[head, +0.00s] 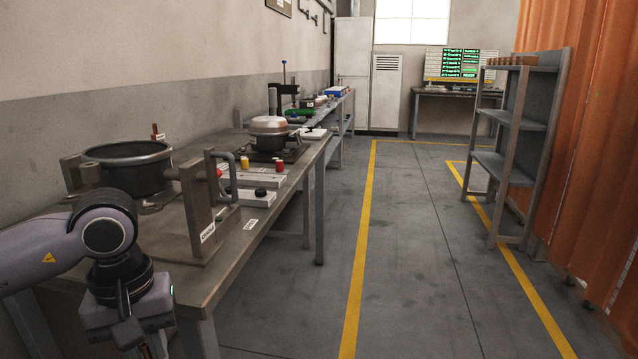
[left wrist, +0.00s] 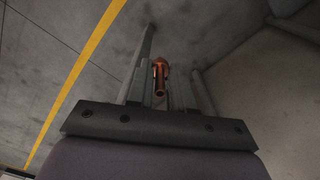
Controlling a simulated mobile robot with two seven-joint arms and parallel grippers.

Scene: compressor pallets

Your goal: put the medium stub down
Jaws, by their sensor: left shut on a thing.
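The medium stub (left wrist: 160,83) is a short copper-coloured tube with a wider end. In the left wrist view it is between the two fingers of my left gripper (left wrist: 161,76), which is shut on it. The grey floor shows behind and below it. In the head view my left gripper (head: 150,345) hangs pointing down at the bottom left, beside the front edge of the workbench (head: 262,225). Its fingertips and the stub are cut off or hidden there. My right gripper is in neither view.
A dark open pot (head: 128,172) stands in a metal fixture (head: 200,215) on the bench, close to my left arm. Farther back are a domed compressor (head: 269,128) and white button boxes (head: 250,196). A grey shelf (head: 512,150) stands right; the floor between is clear.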

